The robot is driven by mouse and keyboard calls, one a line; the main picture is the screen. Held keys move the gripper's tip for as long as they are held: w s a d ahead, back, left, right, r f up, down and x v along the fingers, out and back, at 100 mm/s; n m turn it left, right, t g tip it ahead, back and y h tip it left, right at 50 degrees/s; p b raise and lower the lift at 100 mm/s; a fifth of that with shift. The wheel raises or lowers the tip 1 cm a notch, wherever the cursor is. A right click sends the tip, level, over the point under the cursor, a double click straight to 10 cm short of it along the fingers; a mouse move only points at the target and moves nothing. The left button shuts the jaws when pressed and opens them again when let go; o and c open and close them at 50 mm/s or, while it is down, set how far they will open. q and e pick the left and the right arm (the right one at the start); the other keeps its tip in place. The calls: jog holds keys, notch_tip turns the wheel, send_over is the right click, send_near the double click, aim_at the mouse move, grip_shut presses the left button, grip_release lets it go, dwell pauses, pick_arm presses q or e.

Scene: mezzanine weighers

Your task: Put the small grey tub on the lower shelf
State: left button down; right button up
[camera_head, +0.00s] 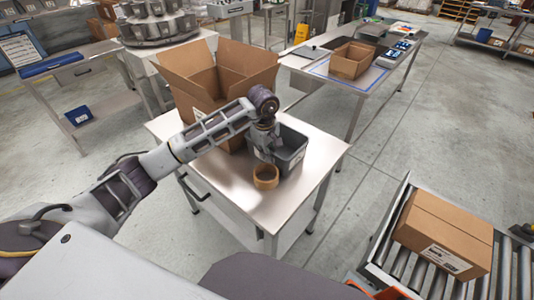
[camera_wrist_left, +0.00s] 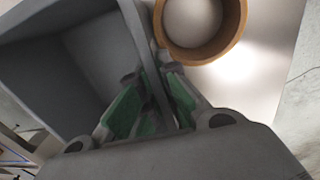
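The small grey tub (camera_head: 292,152) stands on the steel table, beside a tall open carton. My left gripper (camera_head: 264,152) reaches down at the tub's near left side. In the left wrist view the tub (camera_wrist_left: 40,75) fills the upper left, and its wall runs between the green-padded fingers of my left gripper (camera_wrist_left: 152,75). The fingers close in on both faces of that wall and look shut on it. The gripper hides part of the tub in the head view. A lower shelf (camera_head: 291,226) shows partly beneath the table top. My right gripper is not in view.
A roll of brown tape (camera_head: 265,177) is close to the tub and also shows in the wrist view (camera_wrist_left: 203,48). The open carton (camera_head: 222,85) is behind. The table's front (camera_head: 240,195) is bare. A conveyor with a closed box (camera_head: 443,232) is at right.

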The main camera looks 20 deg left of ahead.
pick_arm(q)
jog(key=shift+f, duration=0.1)
jog(key=c, duration=1.7)
grip_release()
jog(key=shift+o, duration=0.3)
jog(key=shift+r, duration=0.3)
notch_tip(320, 180, up, 12)
jog(key=s, duration=0.1)
jog(key=shift+a+f+b, duration=0.15)
jog(key=shift+b, duration=0.2)
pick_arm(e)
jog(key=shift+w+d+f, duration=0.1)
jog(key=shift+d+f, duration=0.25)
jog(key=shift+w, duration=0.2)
